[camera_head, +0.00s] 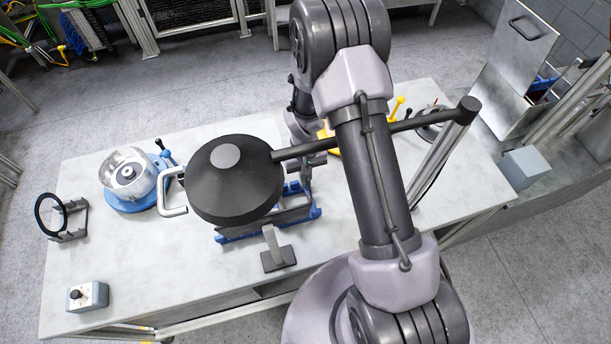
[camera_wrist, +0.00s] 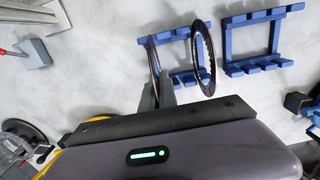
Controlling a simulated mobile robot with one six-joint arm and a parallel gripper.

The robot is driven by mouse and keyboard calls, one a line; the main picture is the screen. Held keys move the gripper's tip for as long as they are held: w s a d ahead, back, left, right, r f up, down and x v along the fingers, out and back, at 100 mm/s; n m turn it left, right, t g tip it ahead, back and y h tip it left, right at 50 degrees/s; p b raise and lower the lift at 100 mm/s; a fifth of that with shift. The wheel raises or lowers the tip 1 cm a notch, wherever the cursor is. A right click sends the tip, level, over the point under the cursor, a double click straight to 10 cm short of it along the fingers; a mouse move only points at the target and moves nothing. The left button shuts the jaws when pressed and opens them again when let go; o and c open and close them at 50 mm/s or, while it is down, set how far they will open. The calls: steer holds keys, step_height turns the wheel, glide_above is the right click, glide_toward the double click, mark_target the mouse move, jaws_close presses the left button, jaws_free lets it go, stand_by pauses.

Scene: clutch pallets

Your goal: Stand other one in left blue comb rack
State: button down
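Two blue comb racks show in the wrist view: the left rack (camera_wrist: 182,79) and the right rack (camera_wrist: 262,15). A dark ring-shaped clutch disc (camera_wrist: 211,58) stands upright at the left rack. A second disc (camera_wrist: 152,52), seen nearly edge-on, is between the fingers of my gripper (camera_wrist: 157,88), which looks shut on it. This held disc is beside the left end of the left rack; whether it touches the rack is unclear. The right rack looks empty. In the head view, my gripper (camera_head: 306,172) is over blue rack parts (camera_head: 230,238), largely hidden by a black cone-shaped lamp.
The black lamp (camera_head: 235,180) and its long rod overhang the table (camera_head: 160,265). A blue-based metal cylinder (camera_head: 128,178), a black ring on a stand (camera_head: 52,213) and a grey knob box (camera_head: 87,296) are at the left.

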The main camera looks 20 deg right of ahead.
steer(key=shift+f+b, duration=2.35)
steer(key=shift+f, duration=0.45)
steer(key=c, duration=1.6)
jaws_free()
step_height(320, 180, up, 8)
steer(key=p, duration=0.5)
steer(key=shift+r, duration=0.15)
